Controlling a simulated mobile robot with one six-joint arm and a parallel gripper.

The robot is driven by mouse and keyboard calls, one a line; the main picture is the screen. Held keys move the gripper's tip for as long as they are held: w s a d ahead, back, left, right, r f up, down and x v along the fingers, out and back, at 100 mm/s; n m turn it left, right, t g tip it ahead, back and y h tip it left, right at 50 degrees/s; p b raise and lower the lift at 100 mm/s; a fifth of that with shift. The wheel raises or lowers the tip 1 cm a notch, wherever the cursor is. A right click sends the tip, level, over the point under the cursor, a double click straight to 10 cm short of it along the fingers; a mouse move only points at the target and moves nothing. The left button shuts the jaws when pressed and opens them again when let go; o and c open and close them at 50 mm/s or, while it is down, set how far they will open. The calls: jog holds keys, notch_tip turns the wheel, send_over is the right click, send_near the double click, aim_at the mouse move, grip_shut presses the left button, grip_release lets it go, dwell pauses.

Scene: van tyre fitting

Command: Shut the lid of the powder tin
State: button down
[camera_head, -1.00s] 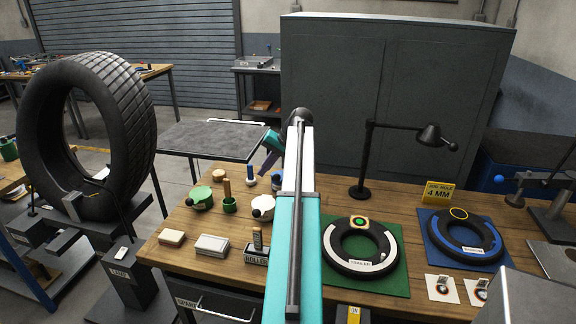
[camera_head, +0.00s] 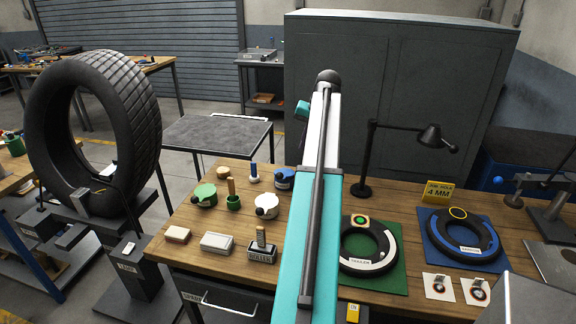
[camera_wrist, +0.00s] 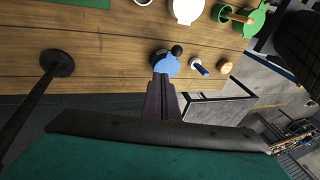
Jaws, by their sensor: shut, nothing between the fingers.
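Three squat tins stand on the wooden bench: a green one (camera_head: 204,195), a white one (camera_head: 266,206) and a blue one (camera_head: 284,178). I cannot read which is the powder tin, and their lid positions are too small to judge surely. In the wrist view the blue tin (camera_wrist: 165,65), with a black knob at its side, lies just beyond the tips of my gripper (camera_wrist: 161,78). The white tin (camera_wrist: 187,9) and green tin (camera_wrist: 252,22) are at the top edge. My gripper is shut and empty; in the head view it is hidden behind my arm.
A green pot with a wooden handle (camera_head: 233,202), a blue-handled piece (camera_head: 254,174) and a round tan piece (camera_head: 223,172) stand close by. A lamp (camera_head: 362,190) rises on the right. A tyre (camera_head: 92,130) stands left.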

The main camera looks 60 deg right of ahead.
jog(key=shift+f, duration=0.15)
jog(key=w+a+p+x, duration=0.2)
jog(key=p+x, duration=0.3)
jog(key=x, duration=0.7)
dwell(0.4)
